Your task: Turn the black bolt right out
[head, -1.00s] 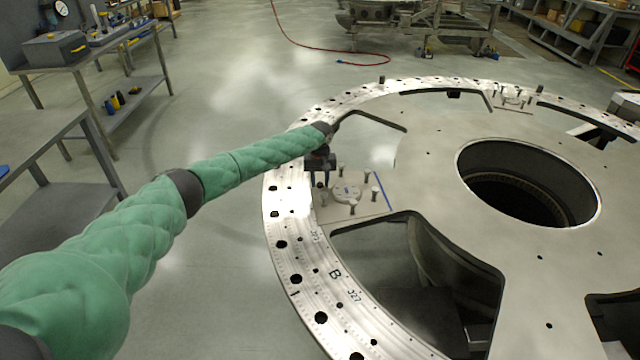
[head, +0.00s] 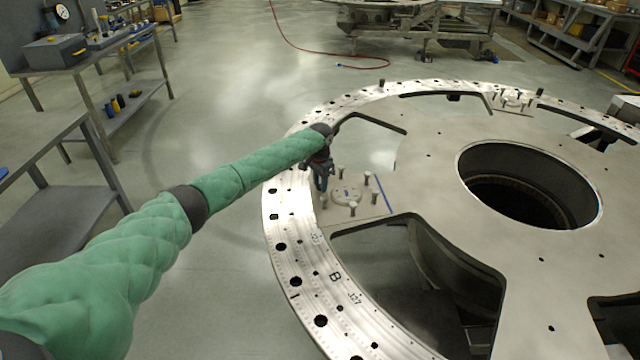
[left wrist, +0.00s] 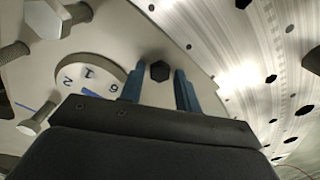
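The black bolt (left wrist: 160,71) shows its dark hex head in the left wrist view, on a pale plate beside a round dial (left wrist: 88,80) with numbers and a blue mark. My left gripper (left wrist: 159,78) has its two blue fingers apart, one on each side of the bolt head, with a visible gap to each. I cannot tell how deep the tips reach along the bolt. In the head view my left gripper (head: 322,180) points down at the left edge of the dial plate (head: 382,208), and I cannot make out the black bolt there. My right gripper is not in view.
Several silver bolts stand up around the dial, one (left wrist: 38,120) close to the left of my gripper. The turret ring (head: 283,225) with its holes lies beside the plate. A large opening (head: 420,265) is in front of it. A workbench (head: 85,50) stands far left.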

